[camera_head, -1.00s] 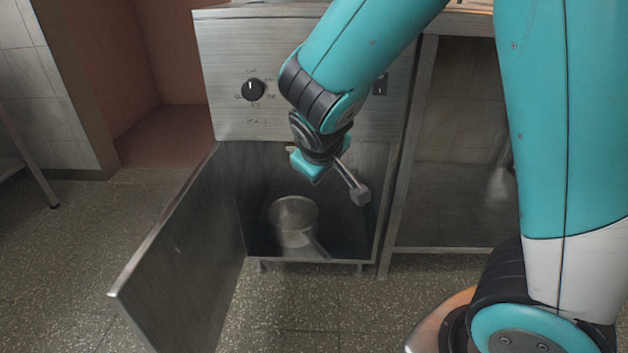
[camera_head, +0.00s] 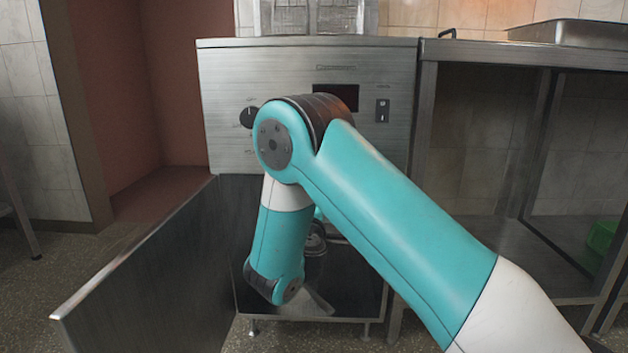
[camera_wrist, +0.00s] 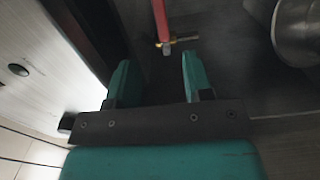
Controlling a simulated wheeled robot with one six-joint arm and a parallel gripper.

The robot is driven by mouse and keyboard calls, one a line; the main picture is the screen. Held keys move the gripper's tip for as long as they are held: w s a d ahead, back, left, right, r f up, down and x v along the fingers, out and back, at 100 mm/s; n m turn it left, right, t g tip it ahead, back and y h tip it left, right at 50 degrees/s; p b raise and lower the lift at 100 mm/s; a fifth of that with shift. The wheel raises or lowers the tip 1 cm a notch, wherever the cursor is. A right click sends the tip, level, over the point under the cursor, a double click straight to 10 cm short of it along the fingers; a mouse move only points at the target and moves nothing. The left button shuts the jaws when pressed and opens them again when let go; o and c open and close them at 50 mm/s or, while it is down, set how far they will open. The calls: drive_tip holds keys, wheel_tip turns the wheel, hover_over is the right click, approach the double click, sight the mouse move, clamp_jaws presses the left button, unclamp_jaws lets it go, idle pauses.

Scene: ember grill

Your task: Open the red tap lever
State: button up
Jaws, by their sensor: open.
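The red tap lever (camera_wrist: 160,18) shows in the wrist view at the top, as a red bar with a small brass-coloured fitting (camera_wrist: 182,40) at its lower end. My gripper (camera_wrist: 155,58) is open and empty, its two teal fingers apart. The lever's near end lies just beyond the fingertips, roughly in line with the gap between them. I cannot tell whether anything touches. In the head view my arm reaches into the open steel cabinet (camera_head: 350,270), and it hides the lever and the gripper fingers.
The cabinet door (camera_head: 150,265) stands open on the left. A metal pot (camera_wrist: 298,30) is at the upper right of the wrist view; its handle (camera_head: 318,301) shows low in the cabinet. A black knob (camera_head: 248,117) is on the front panel. A steel table (camera_head: 520,56) stands at right.

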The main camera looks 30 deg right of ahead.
drive_tip(key=p+x, duration=0.2)
drive_tip(key=x, duration=1.1)
drive_tip(key=shift+w+d+p, duration=0.25)
drive_tip(key=shift+w+p, duration=0.1)
drive_tip(key=shift+p, duration=0.05)
clamp_jaws()
